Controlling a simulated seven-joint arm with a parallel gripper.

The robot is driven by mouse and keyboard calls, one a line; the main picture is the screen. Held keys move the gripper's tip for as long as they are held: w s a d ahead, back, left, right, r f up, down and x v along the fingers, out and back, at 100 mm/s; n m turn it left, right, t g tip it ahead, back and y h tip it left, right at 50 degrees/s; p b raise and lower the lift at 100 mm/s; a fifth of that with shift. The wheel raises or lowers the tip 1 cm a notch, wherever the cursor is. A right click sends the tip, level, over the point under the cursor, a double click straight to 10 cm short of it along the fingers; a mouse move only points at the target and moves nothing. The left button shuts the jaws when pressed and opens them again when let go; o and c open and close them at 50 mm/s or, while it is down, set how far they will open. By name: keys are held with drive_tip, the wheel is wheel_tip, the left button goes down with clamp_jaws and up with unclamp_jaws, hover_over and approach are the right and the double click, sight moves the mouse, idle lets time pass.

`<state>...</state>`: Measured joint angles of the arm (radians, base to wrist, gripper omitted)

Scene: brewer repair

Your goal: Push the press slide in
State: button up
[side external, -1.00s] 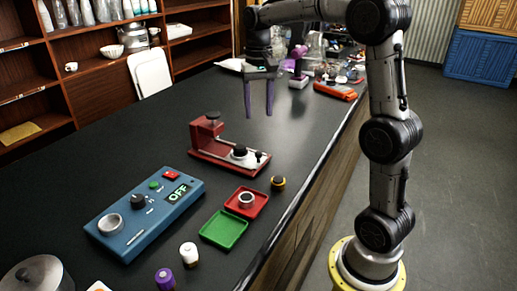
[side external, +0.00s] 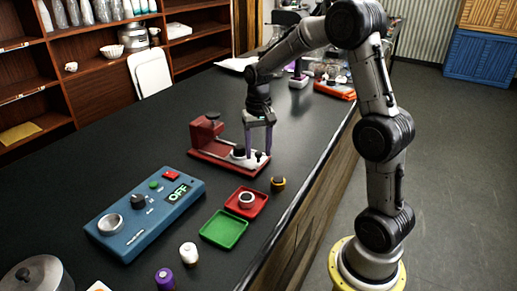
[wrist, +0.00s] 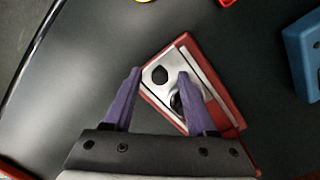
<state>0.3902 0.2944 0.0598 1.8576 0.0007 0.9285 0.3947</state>
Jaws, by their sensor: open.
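The red press (side external: 203,139) stands on the dark bench, with a raised red post at its left end. Its silver slide (wrist: 195,92) lies along the base and carries a round black piece (side external: 238,152) and a smaller black knob (side external: 258,157) at the right end. My gripper (side external: 259,151) is open, its purple fingers pointing down at the slide's right end. In the wrist view, the smaller knob (wrist: 160,75) appears between the fingertips, and the right finger partly covers the round piece. I cannot tell whether either finger touches anything.
A blue control box (side external: 145,215) reading OFF stands at front left. Red (side external: 262,204) and green (side external: 224,230) trays lie in front of the press. A black-and-yellow cap (side external: 278,183) sits close to its right end. The bench left of the press is clear.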

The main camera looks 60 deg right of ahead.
clamp_jaws()
idle(1.4)
